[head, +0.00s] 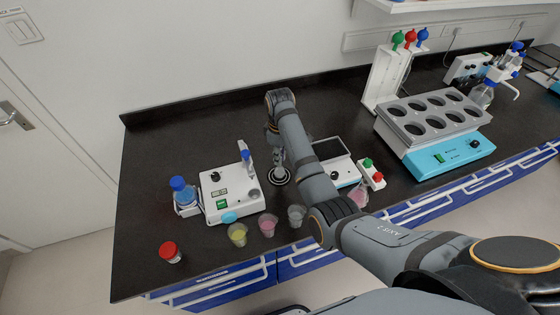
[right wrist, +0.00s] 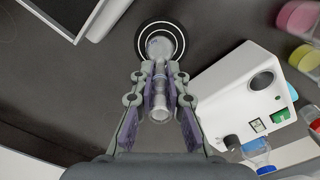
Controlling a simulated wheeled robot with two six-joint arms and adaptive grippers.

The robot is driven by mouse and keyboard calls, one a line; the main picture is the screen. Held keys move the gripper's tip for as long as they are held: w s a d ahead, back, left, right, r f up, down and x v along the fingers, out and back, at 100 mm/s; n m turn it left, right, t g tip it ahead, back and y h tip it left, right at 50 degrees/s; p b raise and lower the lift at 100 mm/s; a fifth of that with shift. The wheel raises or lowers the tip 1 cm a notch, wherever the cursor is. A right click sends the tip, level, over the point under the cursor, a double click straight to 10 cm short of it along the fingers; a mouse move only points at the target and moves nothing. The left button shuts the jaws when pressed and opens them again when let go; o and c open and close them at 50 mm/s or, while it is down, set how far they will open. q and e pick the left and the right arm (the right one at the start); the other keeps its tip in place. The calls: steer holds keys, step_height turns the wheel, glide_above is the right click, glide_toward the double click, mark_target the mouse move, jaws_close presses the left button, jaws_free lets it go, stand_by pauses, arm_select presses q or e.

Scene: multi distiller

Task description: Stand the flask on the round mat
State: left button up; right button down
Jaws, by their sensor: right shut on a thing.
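The flask is clear glass with a narrow neck. My right gripper (right wrist: 158,76) is shut on the flask (right wrist: 160,98) at its neck, as the right wrist view shows. In the head view the right gripper (head: 273,138) is at the middle of the bench, with the flask (head: 279,158) below it. The round mat (right wrist: 180,42) is dark with white rings; it also shows in the head view (head: 280,182). The flask's wide end is over the mat's middle. I cannot tell whether its base touches the mat. The left gripper is not in view.
A white device (head: 232,193) with a blue-capped bottle (head: 183,192) stands left of the mat. A device with a dark plate (head: 328,149) is close on the right. Cups of coloured liquid (head: 238,234) line the front edge. The bench's back left is clear.

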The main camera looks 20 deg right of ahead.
steer(key=shift+w+f, duration=0.1)
steer(key=shift+f, duration=0.25)
steer(key=shift+a+r, duration=0.15)
steer(key=shift+r, duration=0.05)
steer(key=shift+s+f+p, duration=0.1)
steer(key=shift+s+p, duration=0.15)
steer(key=shift+p, duration=0.1)
steer(key=c, duration=1.6)
jaws_free()
steer(key=shift+o, duration=1.2)
step_height(320, 180, up, 6)
steer(key=shift+w+f, duration=0.15)
steer(key=shift+f, duration=0.1)
step_height(320, 180, up, 7)
steer(key=p, duration=0.6)
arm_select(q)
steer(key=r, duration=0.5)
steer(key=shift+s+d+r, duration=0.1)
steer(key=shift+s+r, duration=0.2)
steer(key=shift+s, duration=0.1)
arm_select(e)
steer(key=shift+f, duration=0.1)
